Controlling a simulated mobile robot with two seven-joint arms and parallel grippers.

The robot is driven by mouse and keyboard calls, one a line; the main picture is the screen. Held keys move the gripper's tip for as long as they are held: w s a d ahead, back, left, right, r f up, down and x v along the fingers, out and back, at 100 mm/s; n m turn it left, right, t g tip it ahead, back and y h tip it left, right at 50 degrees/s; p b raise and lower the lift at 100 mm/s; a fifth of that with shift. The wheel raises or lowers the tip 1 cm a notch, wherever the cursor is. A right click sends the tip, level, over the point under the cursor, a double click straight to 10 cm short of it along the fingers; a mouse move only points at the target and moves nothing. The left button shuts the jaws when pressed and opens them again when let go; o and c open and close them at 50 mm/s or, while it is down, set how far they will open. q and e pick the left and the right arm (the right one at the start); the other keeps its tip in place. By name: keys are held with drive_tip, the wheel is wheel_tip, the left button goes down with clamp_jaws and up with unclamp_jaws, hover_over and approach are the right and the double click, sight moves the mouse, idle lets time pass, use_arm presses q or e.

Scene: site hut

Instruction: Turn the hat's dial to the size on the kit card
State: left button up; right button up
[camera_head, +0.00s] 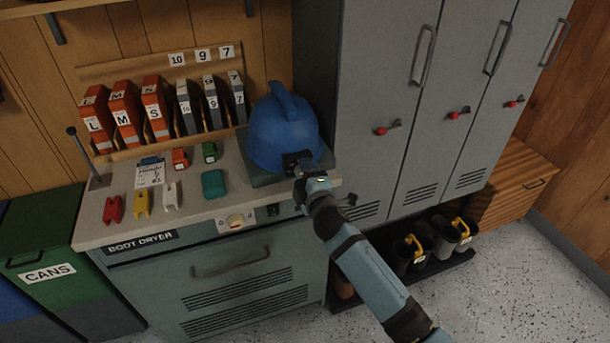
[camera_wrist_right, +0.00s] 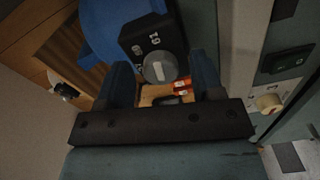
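The blue hat (camera_head: 283,135) sits on a dark green stand on the boot dryer's top. In the right wrist view, its black dial plate (camera_wrist_right: 140,37) carries white numbers; one looks like 10, others are small and turned. The round grey dial (camera_wrist_right: 158,68) has a pale pointer bar. My right gripper (camera_head: 297,163) is at the hat's front; in its wrist view the two open fingers (camera_wrist_right: 163,76) stand either side of the dial, with contact not clear. The kit card (camera_head: 150,173) lies on the counter; its writing is too small to read surely. My left gripper is not in view.
Orange and grey binders (camera_head: 126,113) stand behind the counter. Small coloured clips (camera_head: 142,203) and a teal block (camera_head: 213,184) lie on it. Grey lockers (camera_head: 390,100) rise at the right. A boot dryer knob (camera_head: 236,221) is on the front panel.

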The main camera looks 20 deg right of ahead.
drive_tip(key=s, duration=1.4)
drive_tip(key=shift+d, duration=0.25)
